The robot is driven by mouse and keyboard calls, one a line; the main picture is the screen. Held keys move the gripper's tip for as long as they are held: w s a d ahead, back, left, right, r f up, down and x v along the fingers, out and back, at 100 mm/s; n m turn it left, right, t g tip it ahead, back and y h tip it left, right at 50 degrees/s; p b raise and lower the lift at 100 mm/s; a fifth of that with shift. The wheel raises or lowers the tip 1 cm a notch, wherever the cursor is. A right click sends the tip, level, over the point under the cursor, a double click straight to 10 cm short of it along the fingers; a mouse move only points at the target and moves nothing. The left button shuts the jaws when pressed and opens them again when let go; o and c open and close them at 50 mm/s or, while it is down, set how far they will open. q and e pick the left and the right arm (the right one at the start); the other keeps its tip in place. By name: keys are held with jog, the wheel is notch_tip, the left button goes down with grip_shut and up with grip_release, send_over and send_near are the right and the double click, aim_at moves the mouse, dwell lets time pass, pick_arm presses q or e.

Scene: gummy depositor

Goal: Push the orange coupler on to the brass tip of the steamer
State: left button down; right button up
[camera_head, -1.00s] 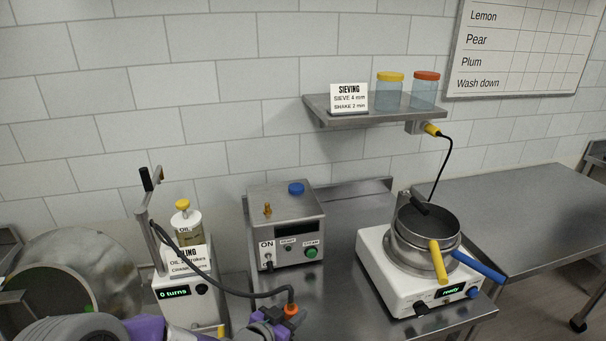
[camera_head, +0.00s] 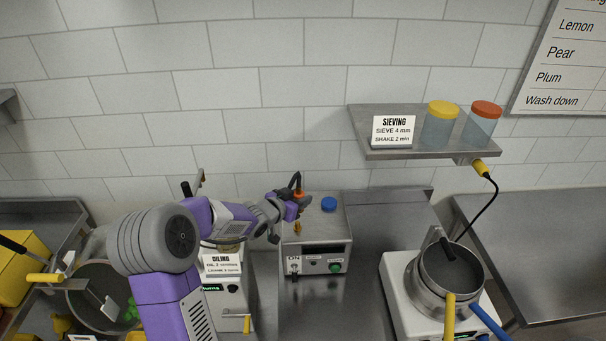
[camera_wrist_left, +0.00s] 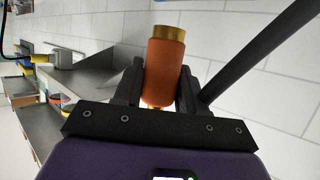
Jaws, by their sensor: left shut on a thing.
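The steamer is a steel box (camera_head: 330,226) with a blue cap (camera_head: 329,204) and a brass tip (camera_head: 297,228) on its top. My left gripper (camera_head: 293,202) is over the left part of the steamer, shut on the orange coupler (camera_head: 299,194). The coupler also shows between the fingers in the left wrist view (camera_wrist_left: 165,72), with a brass collar (camera_wrist_left: 168,34) at one end. A black hose (camera_head: 296,180) rises from the coupler. The coupler is just above the brass tip in the head view; I cannot tell whether they touch. My right gripper is not in view.
The oiling machine (camera_head: 223,290) stands left of the steamer, partly behind my left arm. A pot (camera_head: 440,290) sits on a white sieving machine (camera_head: 398,283) at the right. A shelf (camera_head: 400,152) with jars is above. The steel counter (camera_head: 318,310) before the steamer is clear.

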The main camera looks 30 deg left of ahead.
pick_arm(q)
jog(key=shift+w+a+r, duration=0.25)
jog(key=shift+a+r, duration=0.15)
jog(key=shift+s, duration=0.2)
jog(key=b, duration=0.5)
send_over(297, 222)
notch_tip(297, 222, down, 6)
jog(key=shift+f, duration=0.15)
dwell(0.3)
jog(key=shift+f+b, duration=1.45)
jog(key=shift+f, duration=0.1)
jog(key=shift+r, duration=0.1)
jog(key=c, duration=0.6)
grip_release()
